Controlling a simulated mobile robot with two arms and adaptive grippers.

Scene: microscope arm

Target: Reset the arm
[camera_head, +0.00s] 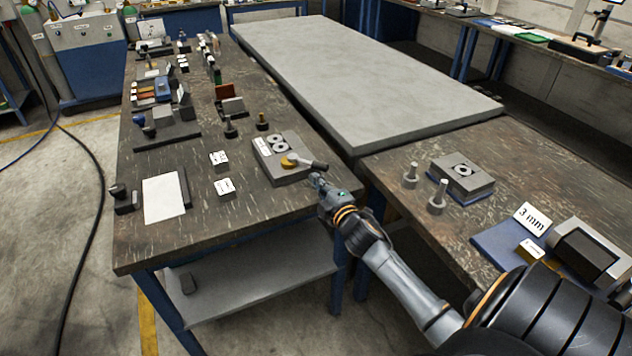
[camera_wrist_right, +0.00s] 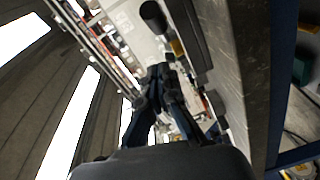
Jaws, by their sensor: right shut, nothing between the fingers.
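A grey block (camera_head: 268,176) on the left workbench carries two ring-shaped discs on its top. A small arm, a grey bar (camera_head: 309,163) on a yellow round pivot (camera_head: 288,162), sits at the block's front right and points right past the block. In the right wrist view the arm's dark rounded end (camera_wrist_right: 153,15) and the yellow pivot (camera_wrist_right: 178,48) show beyond my fingers. My right gripper (camera_head: 316,180) is shut and empty, close to the arm's free end; I cannot tell if they touch. It also shows in the wrist view (camera_wrist_right: 161,70). My left gripper is out of view.
White labels (camera_head: 224,187) and a white sheet (camera_head: 164,196) lie left of the block. Two dark knobbed pegs (camera_head: 262,121) stand behind it. The right bench holds a grey block on blue (camera_head: 463,172), metal pegs (camera_head: 438,198) and a "3 mm" sign (camera_head: 532,219).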

